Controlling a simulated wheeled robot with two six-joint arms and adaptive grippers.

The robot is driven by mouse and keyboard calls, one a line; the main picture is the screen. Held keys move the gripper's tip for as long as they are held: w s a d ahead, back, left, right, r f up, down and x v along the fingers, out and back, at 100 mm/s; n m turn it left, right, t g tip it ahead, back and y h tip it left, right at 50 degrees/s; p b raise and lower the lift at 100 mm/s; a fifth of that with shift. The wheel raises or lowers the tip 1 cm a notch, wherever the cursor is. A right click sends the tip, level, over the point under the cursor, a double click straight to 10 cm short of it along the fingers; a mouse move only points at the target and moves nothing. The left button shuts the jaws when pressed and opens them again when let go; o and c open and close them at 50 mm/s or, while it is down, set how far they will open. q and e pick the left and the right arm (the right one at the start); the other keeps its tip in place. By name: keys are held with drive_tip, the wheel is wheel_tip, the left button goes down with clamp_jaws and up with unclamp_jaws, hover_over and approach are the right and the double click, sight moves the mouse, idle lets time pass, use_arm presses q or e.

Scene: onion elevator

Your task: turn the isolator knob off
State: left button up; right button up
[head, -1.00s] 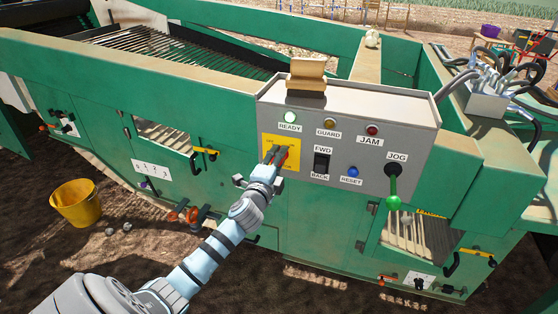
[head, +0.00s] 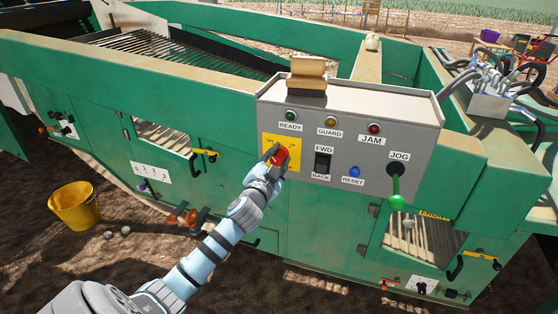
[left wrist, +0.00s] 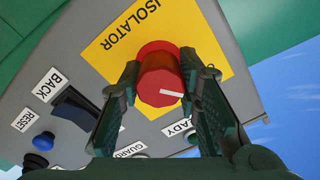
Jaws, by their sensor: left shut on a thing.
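The red isolator knob (head: 281,156) sits on a yellow plate (head: 267,140) at the left of the grey control panel. My left gripper (head: 275,164) is shut on it. In the left wrist view the fingers (left wrist: 160,72) grip the knob (left wrist: 158,78) from both sides, and a short white mark shows on its face, pointing right. The yellow plate (left wrist: 112,55) reads ISOLATOR there. In the head view small lettering on the plate is partly hidden by my fingers. The READY lamp (head: 290,116) above it is dark green and unlit. My right gripper is not in view.
On the panel (head: 350,112) are GUARD (head: 330,122) and JAM (head: 374,128) lamps, a black FWD/BACK rocker (head: 322,162), a blue RESET button (head: 354,172) and a green-tipped JOG lever (head: 396,201). A yellow bucket (head: 74,206) stands on the soil at left.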

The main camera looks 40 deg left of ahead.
use_arm(q)
drive_tip(key=shift+f+n, duration=0.1)
drive_tip(key=shift+n, duration=0.5)
drive_tip(key=o, duration=1.1)
drive_tip(key=shift+o, duration=0.2)
drive_tip(key=v, duration=1.2)
